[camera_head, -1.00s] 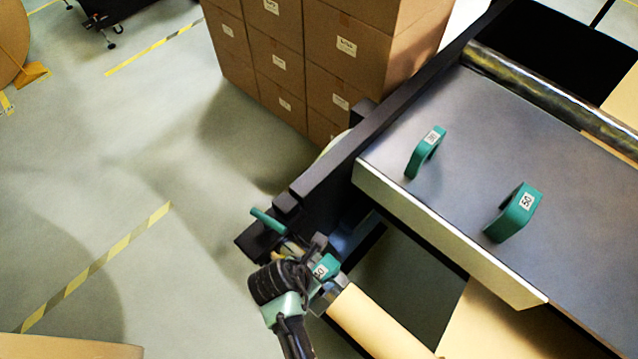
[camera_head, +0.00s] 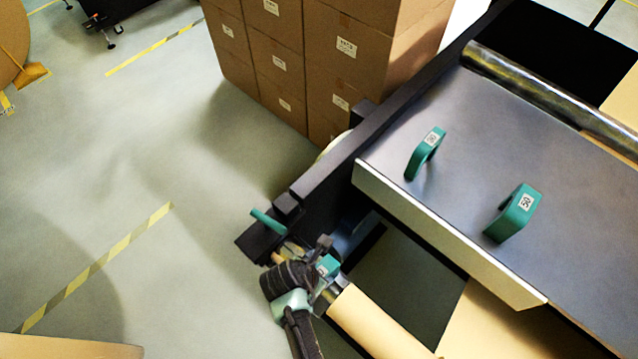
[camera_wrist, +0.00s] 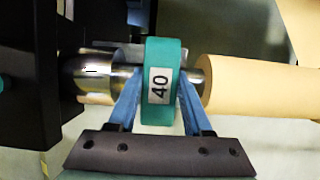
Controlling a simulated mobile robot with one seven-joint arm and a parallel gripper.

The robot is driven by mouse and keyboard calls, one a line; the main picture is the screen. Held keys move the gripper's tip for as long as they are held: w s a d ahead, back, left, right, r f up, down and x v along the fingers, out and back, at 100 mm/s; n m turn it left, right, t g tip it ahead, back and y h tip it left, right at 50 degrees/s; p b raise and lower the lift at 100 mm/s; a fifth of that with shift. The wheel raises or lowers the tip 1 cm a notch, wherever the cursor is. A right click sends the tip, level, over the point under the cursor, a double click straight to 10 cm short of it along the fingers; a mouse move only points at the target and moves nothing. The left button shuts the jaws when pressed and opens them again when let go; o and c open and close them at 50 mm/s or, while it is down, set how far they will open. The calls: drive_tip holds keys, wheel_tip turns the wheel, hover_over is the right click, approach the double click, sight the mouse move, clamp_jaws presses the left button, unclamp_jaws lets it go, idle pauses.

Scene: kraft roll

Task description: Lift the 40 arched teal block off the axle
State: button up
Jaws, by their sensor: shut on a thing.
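The teal block labelled 40 (camera_wrist: 161,54) sits around the metal axle (camera_wrist: 196,82) in the wrist view, between a steel collar and the kraft roll (camera_wrist: 252,82). My gripper (camera_wrist: 160,103) is shut on it, with one blue finger on each side. Its label faces the wrist camera. In the head view the block (camera_head: 328,266) shows only in part beside my gripper (camera_head: 322,280), and my wrist hides some of it. Whether the block has risen at all from the axle I cannot tell.
Two other arched teal blocks (camera_head: 425,154) (camera_head: 513,213) stand on the grey machine deck (camera_head: 540,150). A teal lever (camera_head: 267,221) rises beside the dark frame (camera_head: 335,180) near my gripper. Stacked cartons (camera_head: 330,60) stand behind.

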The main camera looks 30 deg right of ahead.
clamp_jaws()
